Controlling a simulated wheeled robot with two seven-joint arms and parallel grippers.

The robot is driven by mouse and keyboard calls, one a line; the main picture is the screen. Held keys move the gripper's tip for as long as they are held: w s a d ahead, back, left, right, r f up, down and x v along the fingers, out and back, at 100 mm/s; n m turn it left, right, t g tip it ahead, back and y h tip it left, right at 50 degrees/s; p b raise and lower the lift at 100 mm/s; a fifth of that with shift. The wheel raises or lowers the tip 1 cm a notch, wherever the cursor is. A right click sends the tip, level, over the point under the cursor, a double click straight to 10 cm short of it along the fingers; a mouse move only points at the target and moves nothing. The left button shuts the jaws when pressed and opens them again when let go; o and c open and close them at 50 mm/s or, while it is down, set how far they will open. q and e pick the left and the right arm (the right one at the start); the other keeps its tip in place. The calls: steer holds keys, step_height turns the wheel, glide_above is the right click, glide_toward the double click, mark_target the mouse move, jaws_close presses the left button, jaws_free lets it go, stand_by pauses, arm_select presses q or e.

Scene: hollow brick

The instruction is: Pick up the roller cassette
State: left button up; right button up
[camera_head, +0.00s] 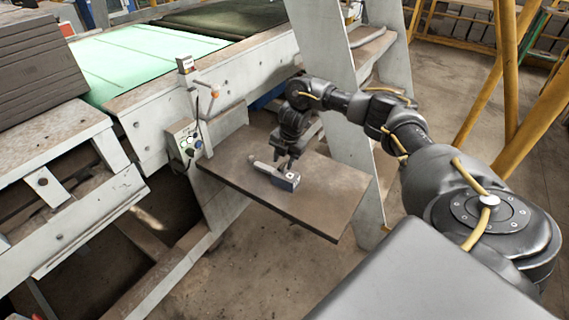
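The roller cassette (275,176), a small grey and blue block with a light tapered end, lies on a brown shelf board (325,199) beside the machine. My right gripper (288,167) points down over the cassette, its fingers at or just behind the cassette's far side. The fingers are small and dark here, so I cannot tell whether they touch it or how far apart they are. My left gripper is not in view.
A control box (186,143) with buttons stands at the shelf's left end. A steel upright (325,45) rises behind the shelf. A conveyor with a green belt (150,60) runs behind. Yellow posts (509,70) stand at right. The shelf's front right part is clear.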

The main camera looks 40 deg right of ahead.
steer(key=shift+w+f, duration=0.2)
steer(key=shift+f, duration=0.75)
jaws_close()
steer(key=shift+r, duration=0.1)
stand_by(0.6)
